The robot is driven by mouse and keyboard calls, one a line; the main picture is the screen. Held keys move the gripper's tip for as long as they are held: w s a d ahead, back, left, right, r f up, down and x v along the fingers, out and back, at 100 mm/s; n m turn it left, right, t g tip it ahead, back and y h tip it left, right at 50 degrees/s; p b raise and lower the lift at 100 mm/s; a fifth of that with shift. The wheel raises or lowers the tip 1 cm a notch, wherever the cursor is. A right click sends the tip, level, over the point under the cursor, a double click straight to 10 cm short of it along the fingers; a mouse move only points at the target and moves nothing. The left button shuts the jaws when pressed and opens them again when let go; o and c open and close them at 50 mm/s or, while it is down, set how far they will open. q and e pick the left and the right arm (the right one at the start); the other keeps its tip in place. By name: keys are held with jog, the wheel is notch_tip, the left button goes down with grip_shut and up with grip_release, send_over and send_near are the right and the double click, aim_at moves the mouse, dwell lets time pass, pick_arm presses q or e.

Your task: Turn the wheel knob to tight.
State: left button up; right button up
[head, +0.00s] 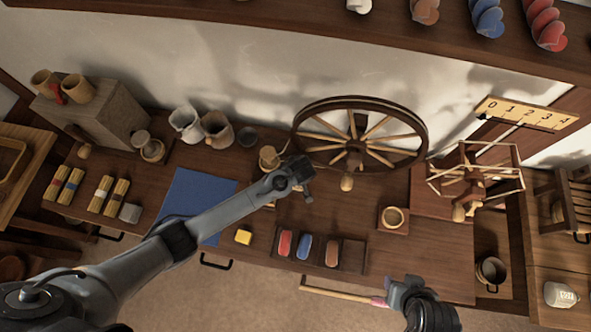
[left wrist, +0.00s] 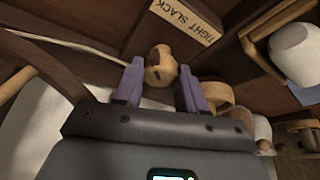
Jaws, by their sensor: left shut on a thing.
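The wheel knob (left wrist: 161,66) is a small round wooden knob with a dark slot. In the left wrist view it sits between the two purple fingers of my left gripper (left wrist: 158,85), which is shut on it. A pale label reading TIGHT and SLACK (left wrist: 185,20) is beside the knob, upside down in that view. In the head view my left gripper (head: 303,188) is in front of the spinning wheel's left side and I cannot make out the knob there. The large spoked wheel (head: 412,118) stands behind. My right gripper (head: 394,292) is low at the front; its fingers are unclear.
A long stick (head: 335,293) is near my right gripper.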

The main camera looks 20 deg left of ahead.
pick_arm(q)
jog(key=m+p, duration=0.2)
jog(key=shift+s+a+r+h+p, duration=0.1)
jog(key=shift+r+h+p, duration=0.1)
jog(key=shift+h+p, duration=0.1)
jog(key=m+h+p, duration=0.1)
jog(key=m+p, duration=0.2)
jog(key=shift+t, duration=0.4)
jog(key=m+p, duration=0.1)
jog(key=m, duration=0.1)
jog(key=m+h+p, duration=0.1)
jog(key=m, duration=0.1)
jog(key=shift+a+f+h, duration=0.1)
jog(key=shift+a+h, duration=0.05)
jog(key=shift+h, duration=0.15)
jog(key=shift+a+f+m+h+p, duration=0.1)
jog(key=shift+m+h+p, duration=0.4)
jog(key=shift+m, duration=0.9)
jog(key=shift+g, duration=0.3)
jog(key=o, duration=1)
